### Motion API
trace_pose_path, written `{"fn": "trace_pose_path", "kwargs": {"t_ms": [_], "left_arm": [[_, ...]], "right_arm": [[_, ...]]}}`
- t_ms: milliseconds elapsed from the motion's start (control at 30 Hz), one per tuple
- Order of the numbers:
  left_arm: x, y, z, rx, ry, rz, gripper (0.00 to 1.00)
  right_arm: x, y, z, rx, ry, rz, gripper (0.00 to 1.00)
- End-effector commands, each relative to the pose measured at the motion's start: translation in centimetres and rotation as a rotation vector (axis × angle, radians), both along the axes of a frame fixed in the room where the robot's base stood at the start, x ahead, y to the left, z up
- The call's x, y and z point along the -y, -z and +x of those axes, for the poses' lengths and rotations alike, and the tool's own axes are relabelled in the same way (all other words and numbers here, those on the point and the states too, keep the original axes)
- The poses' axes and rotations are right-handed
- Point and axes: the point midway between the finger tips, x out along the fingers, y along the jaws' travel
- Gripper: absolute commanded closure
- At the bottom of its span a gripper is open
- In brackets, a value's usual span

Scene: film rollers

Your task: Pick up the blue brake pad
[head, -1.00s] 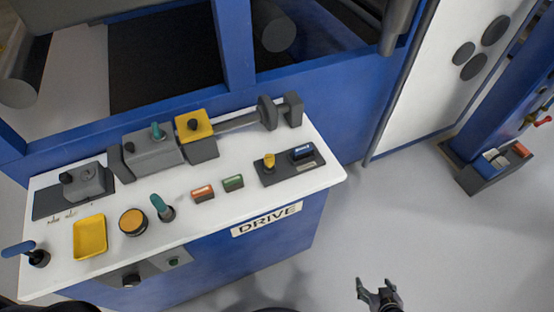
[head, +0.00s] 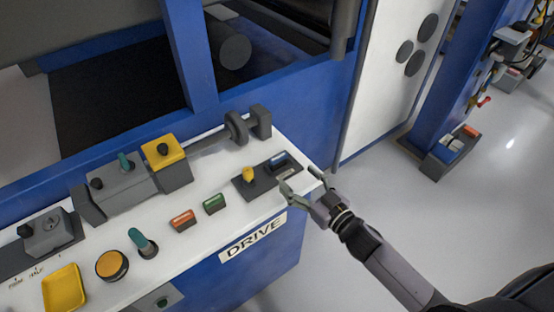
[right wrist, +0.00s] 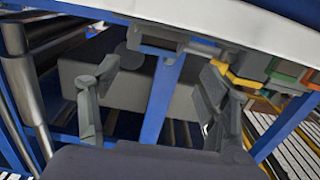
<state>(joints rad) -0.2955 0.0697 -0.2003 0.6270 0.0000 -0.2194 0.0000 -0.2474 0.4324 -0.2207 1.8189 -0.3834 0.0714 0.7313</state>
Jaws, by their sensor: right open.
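A small dark block with a blue top (head: 278,159), which looks like the blue brake pad, sits on a dark plate (head: 262,186) at the right end of the white console. A yellow knob (head: 248,174) stands on the same plate. My right gripper (head: 301,178) is open and empty, at the console's right front corner, just right of and nearer than the blue block. Its spread fingers also show in the right wrist view (right wrist: 157,85), with nothing between them. I cannot clearly pick out the blue block there. My left gripper is not in view.
The white console top (head: 205,240) also holds a green block (head: 214,204), an orange block (head: 182,220), a teal-handled lever (head: 141,242) and a yellow tray (head: 63,288). A grey shaft assembly (head: 235,127) runs along its back. A grey bin (head: 436,164) with coloured blocks stands at right.

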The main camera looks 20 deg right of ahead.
Motion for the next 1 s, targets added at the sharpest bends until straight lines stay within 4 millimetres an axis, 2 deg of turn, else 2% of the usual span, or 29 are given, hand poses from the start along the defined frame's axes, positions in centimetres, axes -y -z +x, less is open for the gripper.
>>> {"fn": "trace_pose_path", "kwargs": {"t_ms": [33,133,433,600,700,1000], "left_arm": [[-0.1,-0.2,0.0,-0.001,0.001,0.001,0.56],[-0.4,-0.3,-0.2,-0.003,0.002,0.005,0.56],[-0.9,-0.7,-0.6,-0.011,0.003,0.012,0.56],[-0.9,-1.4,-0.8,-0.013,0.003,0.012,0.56],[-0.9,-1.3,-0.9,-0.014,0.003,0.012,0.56],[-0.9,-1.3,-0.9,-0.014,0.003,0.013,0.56]], "right_arm": [[-0.4,-0.2,1.2,0.002,0.001,0.002,0.3],[-0.9,0.0,2.8,0.001,0.002,0.0,0.3],[-1.7,-0.1,5.1,0.001,0.002,-0.001,0.3],[-2.4,-0.8,7.6,0.001,0.002,0.0,0.3],[-2.9,-0.4,8.8,0.0,0.002,0.0,0.3],[-3.1,-0.2,9.3,-0.001,0.001,0.001,0.3]]}}
